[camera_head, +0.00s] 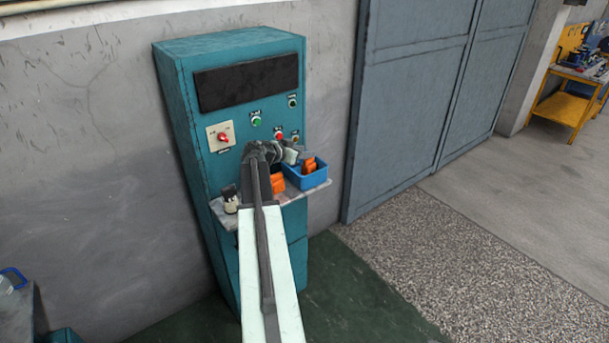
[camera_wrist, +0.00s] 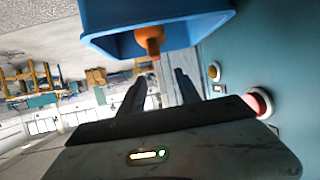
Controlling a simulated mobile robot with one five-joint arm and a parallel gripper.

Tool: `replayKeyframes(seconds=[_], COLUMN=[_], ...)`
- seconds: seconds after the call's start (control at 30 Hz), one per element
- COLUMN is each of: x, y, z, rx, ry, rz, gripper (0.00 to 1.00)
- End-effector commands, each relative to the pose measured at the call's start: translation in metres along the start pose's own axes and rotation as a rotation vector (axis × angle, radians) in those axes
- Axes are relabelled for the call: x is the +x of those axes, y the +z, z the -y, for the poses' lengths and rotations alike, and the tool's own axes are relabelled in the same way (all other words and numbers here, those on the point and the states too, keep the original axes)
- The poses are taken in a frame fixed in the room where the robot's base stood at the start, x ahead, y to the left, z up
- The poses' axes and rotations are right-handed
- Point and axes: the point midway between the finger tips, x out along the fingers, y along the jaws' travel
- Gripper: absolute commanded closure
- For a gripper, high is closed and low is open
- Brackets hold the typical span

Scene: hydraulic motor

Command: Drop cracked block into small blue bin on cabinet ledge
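The small blue bin (camera_head: 318,181) stands at the right end of the cabinet ledge (camera_head: 222,212). An orange block (camera_head: 310,165) shows inside it. In the wrist view the blue bin (camera_wrist: 170,32) is at the top, with an orange piece (camera_wrist: 150,38) showing within. Another orange block (camera_head: 278,184) sits left of the bin, partly hidden by my arm. I cannot make out cracks on either. My gripper (camera_head: 296,153) is beside the bin's far left side, near the panel. In the wrist view my gripper's fingers (camera_wrist: 160,88) are apart with nothing visible between them.
The teal cabinet (camera_head: 190,110) has a red button (camera_head: 279,136) and other controls close to my gripper. A small dark and white item (camera_head: 230,203) stands at the ledge's left end. A large grey door (camera_head: 410,90) is at the right. Speckled floor (camera_head: 440,260) lies open.

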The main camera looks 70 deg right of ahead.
Motion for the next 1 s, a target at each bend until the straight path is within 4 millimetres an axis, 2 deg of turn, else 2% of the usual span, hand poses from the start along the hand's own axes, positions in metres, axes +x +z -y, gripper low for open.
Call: replayKeyframes(seconds=[0.27, 0.37, 0.6, 0.67, 1.0], x=[-0.007, -0.021, -0.069, -0.076, -0.078], y=[-0.001, -0.002, -0.003, -0.002, 0.000], z=[0.000, 0.000, 0.000, 0.001, 0.001], rx=[0.000, 0.000, -0.001, -0.001, 0.001], ry=[0.000, -0.003, -0.002, -0.002, 0.001], rz=[0.000, 0.000, 0.000, 0.000, 0.000], gripper=[0.61, 0.61, 0.61, 0.61, 0.61])
